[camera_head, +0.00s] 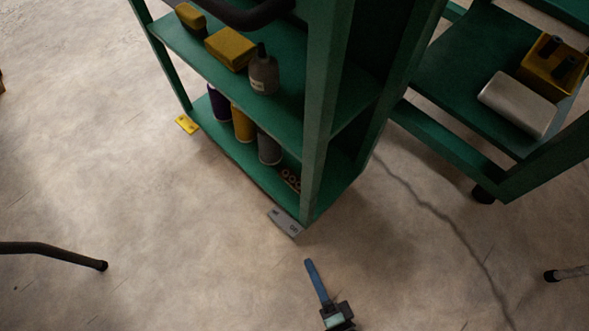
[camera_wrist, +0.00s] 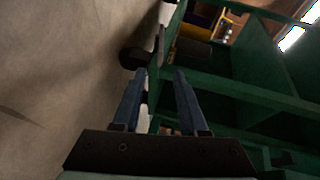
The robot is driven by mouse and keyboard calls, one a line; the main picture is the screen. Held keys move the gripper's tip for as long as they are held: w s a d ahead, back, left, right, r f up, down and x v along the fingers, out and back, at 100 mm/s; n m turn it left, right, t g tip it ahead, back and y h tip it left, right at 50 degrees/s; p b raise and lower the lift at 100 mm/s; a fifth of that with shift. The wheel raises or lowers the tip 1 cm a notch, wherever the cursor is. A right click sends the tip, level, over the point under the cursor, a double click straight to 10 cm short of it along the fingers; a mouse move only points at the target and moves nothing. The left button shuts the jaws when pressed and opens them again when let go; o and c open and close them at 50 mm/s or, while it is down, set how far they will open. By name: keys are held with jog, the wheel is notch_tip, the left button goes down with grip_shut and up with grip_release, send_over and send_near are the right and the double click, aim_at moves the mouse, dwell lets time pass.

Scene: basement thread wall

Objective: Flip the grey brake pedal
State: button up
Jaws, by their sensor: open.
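The grey brake pedal (camera_head: 285,222) is a small flat plate with dark markings, at the foot of the green cart's near corner in the head view. My gripper (camera_head: 309,264) has blue fingers and is below and slightly right of the pedal in that picture, with a visible gap. In the wrist view my gripper (camera_wrist: 160,74) has its two fingers apart, with no object clearly held. Pale patches show beside and between the fingers there, but I cannot tell whether one is the pedal. The pedal's height off the floor is hard to judge.
The green cart (camera_head: 322,110) carries bottles and boxes on its shelves. A yellow pedal (camera_head: 187,124) is at its far left corner. A second green cart (camera_head: 455,135) stands at the right. The floor between is clear.

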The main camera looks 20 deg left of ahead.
aim_at(296, 237)
jog(key=b+x, duration=0.4)
jog(key=x, duration=0.7)
jog(key=shift+b, duration=0.4)
jog(key=shift+w+a, duration=0.3)
grip_shut()
